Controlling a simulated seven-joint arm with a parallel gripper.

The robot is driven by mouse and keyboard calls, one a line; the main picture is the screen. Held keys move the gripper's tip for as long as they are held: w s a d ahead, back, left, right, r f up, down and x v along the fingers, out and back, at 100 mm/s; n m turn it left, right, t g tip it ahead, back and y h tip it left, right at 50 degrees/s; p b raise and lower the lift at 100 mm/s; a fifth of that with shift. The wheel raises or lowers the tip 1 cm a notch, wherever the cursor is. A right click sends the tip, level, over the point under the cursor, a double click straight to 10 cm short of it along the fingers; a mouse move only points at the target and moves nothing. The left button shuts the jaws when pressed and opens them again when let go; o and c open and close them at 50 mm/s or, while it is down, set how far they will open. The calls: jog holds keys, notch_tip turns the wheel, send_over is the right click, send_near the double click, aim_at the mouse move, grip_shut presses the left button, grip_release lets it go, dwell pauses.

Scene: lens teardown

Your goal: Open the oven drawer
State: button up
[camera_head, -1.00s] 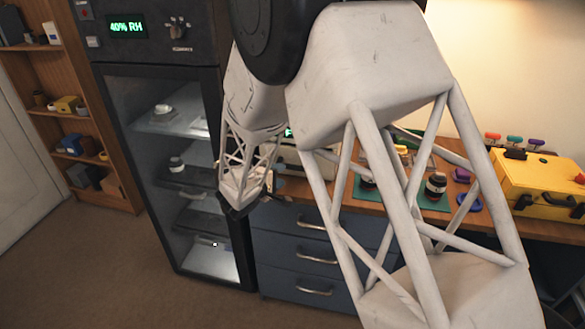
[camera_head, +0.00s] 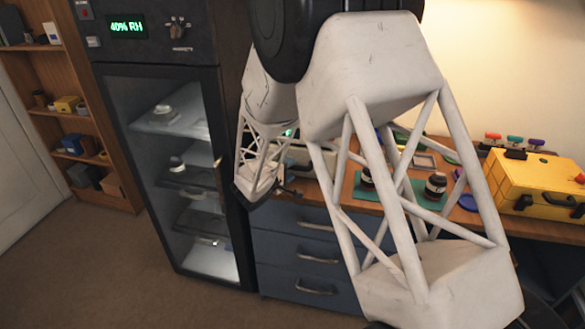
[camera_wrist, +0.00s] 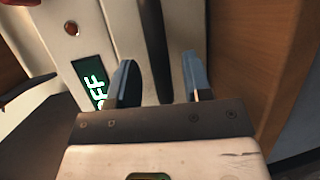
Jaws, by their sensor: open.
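A pale box-shaped appliance, seemingly the oven (camera_head: 299,157), stands on the wooden bench, largely hidden behind my arm in the head view. In the wrist view its pale front (camera_wrist: 92,25) fills the upper left, with a green OFF display (camera_wrist: 96,82) and a round reddish button or lamp (camera_wrist: 71,28). My gripper (camera_wrist: 158,62) is open and empty in the wrist view, its two bluish fingers apart. Between and beyond them runs a dark gap beside a grey strip. I cannot tell which part is the drawer or its handle, nor whether the fingers touch anything.
A tall glass-door cabinet (camera_head: 175,170) reading 40% RH stands left of the bench. Blue bench drawers (camera_head: 300,255) are below. A green mat (camera_head: 405,192) with dark lens parts and a yellow case (camera_head: 535,180) lie to the right. The floor at left is clear.

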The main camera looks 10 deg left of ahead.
jog(key=shift+x, duration=1.2)
grip_shut()
